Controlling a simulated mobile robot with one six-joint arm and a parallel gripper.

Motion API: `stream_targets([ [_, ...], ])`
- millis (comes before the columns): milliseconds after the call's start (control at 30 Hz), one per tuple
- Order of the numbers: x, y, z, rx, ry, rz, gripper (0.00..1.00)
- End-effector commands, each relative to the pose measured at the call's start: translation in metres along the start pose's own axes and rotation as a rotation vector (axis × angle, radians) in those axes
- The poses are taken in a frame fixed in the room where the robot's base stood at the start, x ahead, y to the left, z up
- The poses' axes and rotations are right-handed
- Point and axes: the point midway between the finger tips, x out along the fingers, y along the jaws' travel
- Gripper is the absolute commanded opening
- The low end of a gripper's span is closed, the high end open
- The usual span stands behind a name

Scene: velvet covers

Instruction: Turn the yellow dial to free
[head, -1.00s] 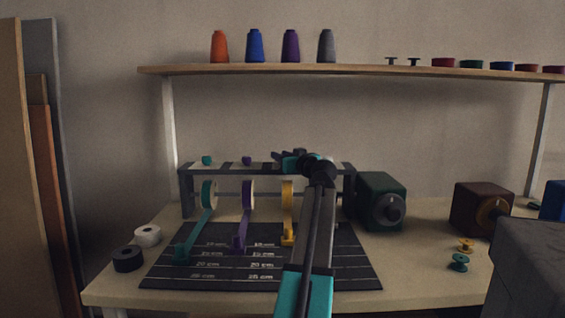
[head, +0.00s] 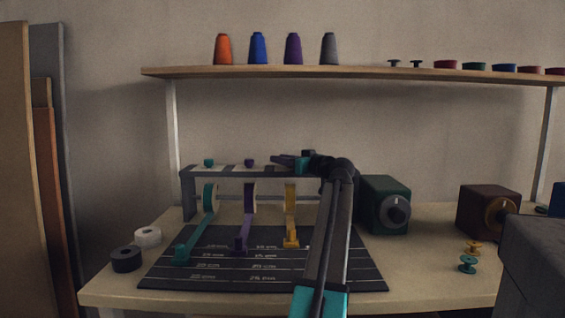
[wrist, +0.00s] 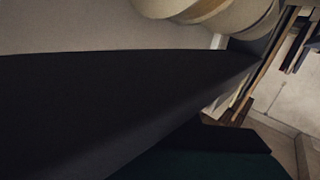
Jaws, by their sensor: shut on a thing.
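A grey rack (head: 187,193) stands at the back of the table with a teal, a purple and a yellow ribbon (head: 290,225) hanging from rolls. A teal dial (head: 208,162) and a purple dial (head: 249,162) sit on its top bar. My gripper (head: 281,160) is at the top bar above the yellow ribbon, where the yellow dial would sit. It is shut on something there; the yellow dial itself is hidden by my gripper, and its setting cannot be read. In the wrist view a dark bar (wrist: 110,110) fills much of the picture, beside a cream roll (wrist: 215,12).
A dark mat (head: 205,278) with length marks lies before the rack. A green box (head: 386,188) with a grey dial stands right of my arm, and a brown box (head: 480,205) farther right. Black tape (head: 126,260) and white tape (head: 147,237) lie left. A shelf (head: 360,73) hangs above.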

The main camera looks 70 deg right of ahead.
Motion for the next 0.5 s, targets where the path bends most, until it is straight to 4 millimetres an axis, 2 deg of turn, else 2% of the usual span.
stream_targets([
  [367, -0.0025, 0.0013, 0.0037, -0.001, -0.006, -0.001, 0.04],
  [400, -0.0025, 0.0013, 0.0036, -0.001, -0.006, -0.001, 0.33],
  [467, -0.0022, 0.0011, 0.0032, 0.0, -0.005, -0.001, 0.43],
  [500, -0.002, 0.0009, 0.0028, 0.0, -0.004, -0.002, 0.45],
])
